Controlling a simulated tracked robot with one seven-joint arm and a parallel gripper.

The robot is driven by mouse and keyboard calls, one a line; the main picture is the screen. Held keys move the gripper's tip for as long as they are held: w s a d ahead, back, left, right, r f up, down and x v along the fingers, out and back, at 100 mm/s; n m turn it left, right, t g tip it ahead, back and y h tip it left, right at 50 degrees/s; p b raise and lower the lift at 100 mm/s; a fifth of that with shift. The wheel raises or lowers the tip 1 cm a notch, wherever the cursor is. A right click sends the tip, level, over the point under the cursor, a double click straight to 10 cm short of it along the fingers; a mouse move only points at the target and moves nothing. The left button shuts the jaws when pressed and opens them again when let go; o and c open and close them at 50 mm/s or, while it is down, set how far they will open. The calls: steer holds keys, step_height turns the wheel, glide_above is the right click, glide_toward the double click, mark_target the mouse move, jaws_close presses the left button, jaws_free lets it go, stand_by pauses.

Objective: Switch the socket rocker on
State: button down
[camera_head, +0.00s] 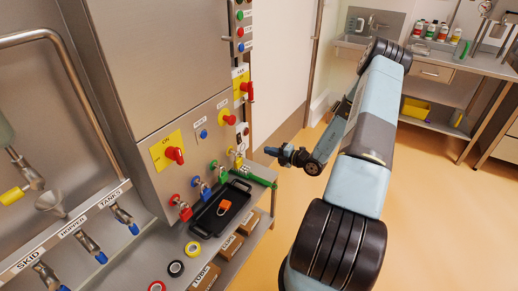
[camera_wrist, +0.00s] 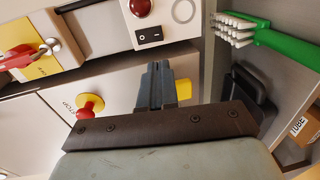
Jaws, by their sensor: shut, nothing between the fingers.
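The rocker (camera_wrist: 149,36) is a small black switch with white marks on a white panel (camera_wrist: 170,28) in the wrist view. A red domed part sits above it and a pale round socket-like ring (camera_wrist: 183,10) beside it. Which way the rocker is tipped is not clear. My gripper (camera_wrist: 157,68) is shut and empty, its tips just below the rocker in the picture and seemingly apart from it. In the head view my gripper (camera_head: 270,151) points left towards the cabinet's right edge, where the white panel (camera_head: 242,138) shows small; the rocker is not distinct there.
In the wrist view, a yellow plate with a red handle (camera_wrist: 25,57), a red knob (camera_wrist: 89,105) and a green brush (camera_wrist: 270,35) surround the gripper. In the head view a black tray (camera_head: 220,208) lies on the steel bench below. Open floor lies to the right.

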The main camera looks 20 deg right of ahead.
mark_target(240, 143)
steer(key=x, duration=1.3)
steer(key=shift+w+a, duration=0.1)
steer(key=shift+w+a+f, duration=0.1)
steer(key=s+d+f, duration=0.1)
steer(key=s+d, duration=0.7)
steer(key=s, duration=0.3)
steer(key=shift+f, duration=0.4)
steer(key=shift+s+d+r, duration=0.1)
